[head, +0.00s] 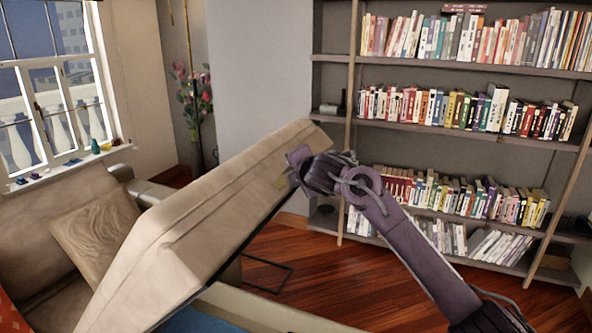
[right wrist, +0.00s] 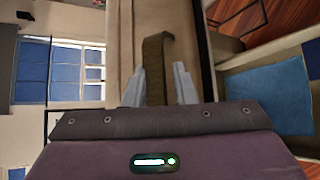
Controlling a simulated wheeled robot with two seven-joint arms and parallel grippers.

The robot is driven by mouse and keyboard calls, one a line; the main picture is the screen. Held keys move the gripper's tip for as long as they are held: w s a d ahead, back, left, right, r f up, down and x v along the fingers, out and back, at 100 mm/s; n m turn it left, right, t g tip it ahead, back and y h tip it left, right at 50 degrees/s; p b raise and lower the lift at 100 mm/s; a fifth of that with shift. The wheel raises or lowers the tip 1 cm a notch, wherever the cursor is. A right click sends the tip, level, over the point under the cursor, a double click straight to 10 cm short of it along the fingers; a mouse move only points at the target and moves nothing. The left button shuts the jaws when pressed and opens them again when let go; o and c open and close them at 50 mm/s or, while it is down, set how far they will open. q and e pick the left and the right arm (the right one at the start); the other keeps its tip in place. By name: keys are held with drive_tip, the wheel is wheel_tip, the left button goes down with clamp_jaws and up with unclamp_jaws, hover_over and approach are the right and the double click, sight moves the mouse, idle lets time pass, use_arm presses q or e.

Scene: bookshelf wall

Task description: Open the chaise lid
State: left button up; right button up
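The beige chaise lid (head: 215,205) is raised and steeply tilted in the head view, with an opening under its right side. My right gripper (head: 298,168) is at the lid's upper right edge. In the right wrist view its two fingers (right wrist: 158,88) stand on either side of a brown strap (right wrist: 156,60) on the lid (right wrist: 187,40), and it looks closed on the strap. A blue item (right wrist: 270,98) lies in the open chaise box. My left gripper is not in view.
The sofa seat back (head: 50,205) with a tan pillow (head: 95,230) is at the left, below the window. A tall bookshelf (head: 345,120) full of books stands at the back right. Bare wood floor (head: 370,285) lies between chaise and shelf.

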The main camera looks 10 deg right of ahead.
drive_tip(key=b+v, duration=0.1)
drive_tip(key=v, duration=0.6)
drive_tip(key=shift+s+b, duration=0.15)
drive_tip(key=shift+b, duration=0.2)
drive_tip(key=shift+r, duration=0.1)
